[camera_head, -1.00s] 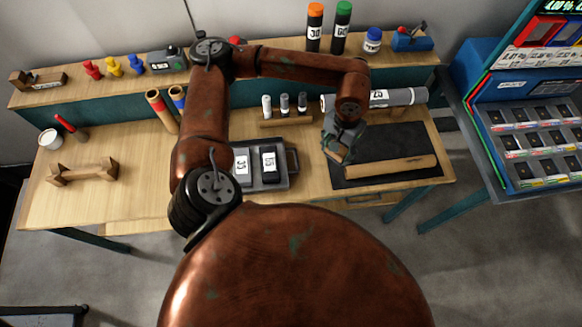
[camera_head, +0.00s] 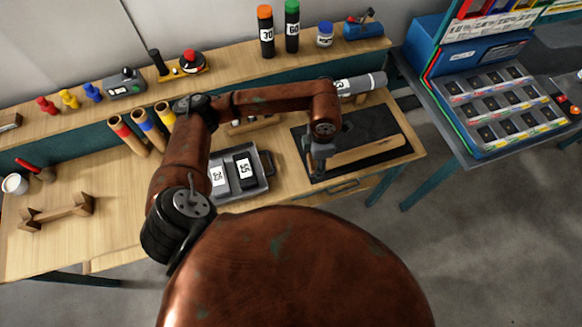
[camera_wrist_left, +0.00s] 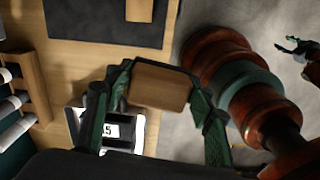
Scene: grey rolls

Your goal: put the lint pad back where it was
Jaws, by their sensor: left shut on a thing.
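My left gripper (camera_wrist_left: 158,85) is shut on a wood-coloured block (camera_wrist_left: 160,87), which I take to be the lint pad. Its other faces are hidden. In the head view the left gripper (camera_head: 320,158) is over the left part of a dark mat (camera_head: 350,125), beside the left end of a long wooden bar (camera_head: 365,150) on that mat. The block is hard to make out there. The mat also shows at the top of the wrist view (camera_wrist_left: 95,18). My right gripper (camera_wrist_left: 293,46) appears small at the right of the wrist view; its jaw state is unclear.
A grey roll (camera_head: 362,83) lies behind the mat. A wooden stand (camera_head: 57,212) is at the far left. Bare bench shows around the stand.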

